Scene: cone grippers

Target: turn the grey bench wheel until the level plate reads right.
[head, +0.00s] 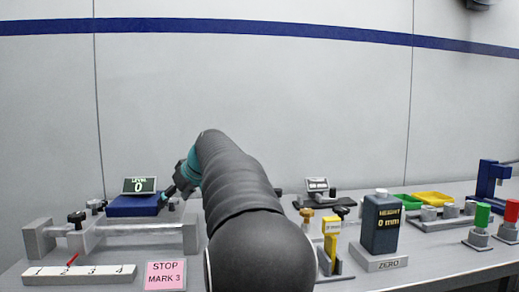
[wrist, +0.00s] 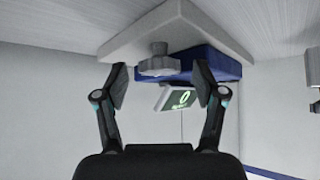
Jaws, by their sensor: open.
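The level plate (head: 139,186) is a small dark display on a blue block (head: 132,207) at the left of the bench. It reads LEVEL 0 in green. In the wrist view the display (wrist: 176,99) shows a tilted green 0. A grey lobed wheel (wrist: 157,62) sits on a pale plate beside the blue block in the wrist view. My gripper (wrist: 160,84) is open and empty, its fingers apart, with the wheel seen between and beyond the tips. In the head view my gripper (head: 170,192) is right of the display; the wheel is not clearly visible there.
A grey slide fixture with a black knob (head: 77,217) stands at the left. A scale strip (head: 100,274) with a red pointer (head: 72,259) and a pink STOP MARK 3 sign (head: 165,276) are in front. A dark height gauge (head: 382,222) and a yellow-topped tool (head: 331,226) stand right of my arm.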

